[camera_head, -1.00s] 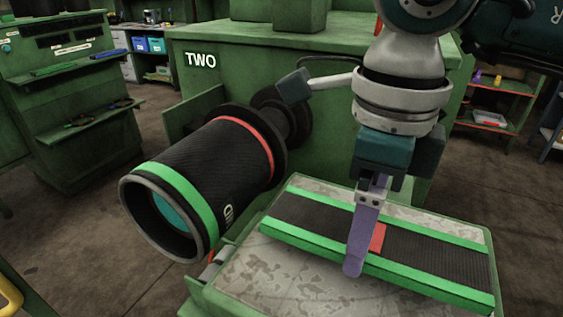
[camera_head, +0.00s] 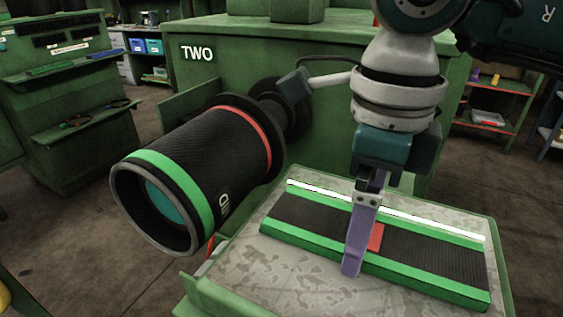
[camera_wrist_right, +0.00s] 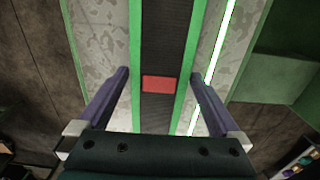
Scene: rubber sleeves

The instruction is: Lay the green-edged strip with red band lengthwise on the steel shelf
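The strip (camera_head: 432,262) is flat and black, with green long edges and a red band (camera_head: 376,237) across its middle. It lies lengthwise over the mottled steel shelf (camera_head: 285,272), close to its surface; I cannot tell whether its underside touches. My right gripper (camera_head: 360,240) comes down from above and spans the strip's width at the red band. In the right wrist view its two purple fingers (camera_wrist_right: 160,80) are against or very near the green edges, beside the red band (camera_wrist_right: 159,84). My left gripper is not in view.
A white line (camera_head: 440,225) runs along the shelf beyond the strip. A black drum (camera_head: 215,165) with green and red rings juts from the green machine (camera_head: 230,75), left of the shelf. Bare steel shows in front of the strip.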

